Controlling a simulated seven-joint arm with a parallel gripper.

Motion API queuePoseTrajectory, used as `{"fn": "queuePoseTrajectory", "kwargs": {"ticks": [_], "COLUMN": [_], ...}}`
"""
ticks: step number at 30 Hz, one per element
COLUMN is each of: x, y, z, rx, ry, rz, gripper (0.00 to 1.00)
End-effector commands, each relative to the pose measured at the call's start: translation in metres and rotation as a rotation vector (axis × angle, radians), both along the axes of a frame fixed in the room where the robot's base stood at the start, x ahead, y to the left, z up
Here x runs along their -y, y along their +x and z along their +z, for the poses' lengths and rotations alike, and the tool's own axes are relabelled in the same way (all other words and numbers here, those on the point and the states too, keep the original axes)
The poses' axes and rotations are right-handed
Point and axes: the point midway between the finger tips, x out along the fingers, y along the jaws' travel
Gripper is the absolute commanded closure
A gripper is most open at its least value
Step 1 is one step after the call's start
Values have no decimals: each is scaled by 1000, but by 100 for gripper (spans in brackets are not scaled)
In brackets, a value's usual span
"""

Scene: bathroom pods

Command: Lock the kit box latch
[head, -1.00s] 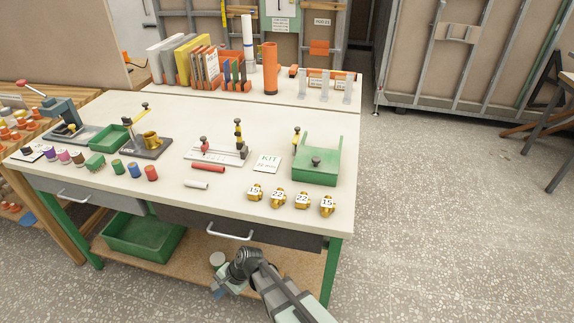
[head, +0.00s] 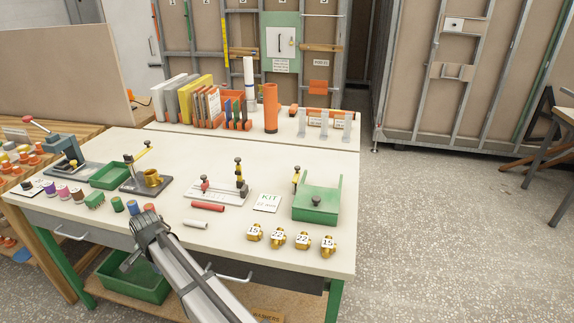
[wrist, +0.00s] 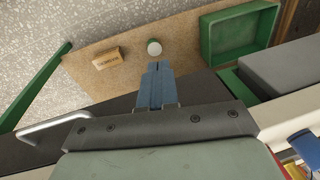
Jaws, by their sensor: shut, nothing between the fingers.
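The kit box (head: 315,206) is a green box with a black knob on its front part and raised side walls. It sits at the right of the bench top, beside a white KIT card (head: 267,203). A small yellow-and-black upright part (head: 296,179) stands at its left rear corner; it may be the latch, but its state is too small to tell. My gripper (head: 126,265) is at the bench's front edge, well left of the box, pointing down. In the wrist view its blue fingers (wrist: 156,68) are shut and empty above the lower shelf.
Several brass fittings (head: 279,236) stand in front of the box. A red rod (head: 208,207), a white rod (head: 195,224) and a clamp fixture (head: 218,193) lie left of it. A drawer handle (wrist: 60,124) and a green bin (wrist: 240,35) are near my gripper.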

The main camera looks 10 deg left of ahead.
Motion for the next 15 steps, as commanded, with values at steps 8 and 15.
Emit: {"fn": "queuePoseTrajectory", "kwargs": {"ticks": [8, 15], "x": [-33, -47], "y": [42, 74], "z": [93, 186], "rx": [204, 380], "ry": [-124, -221], "rz": [-37, -111], "gripper": [100, 100]}}
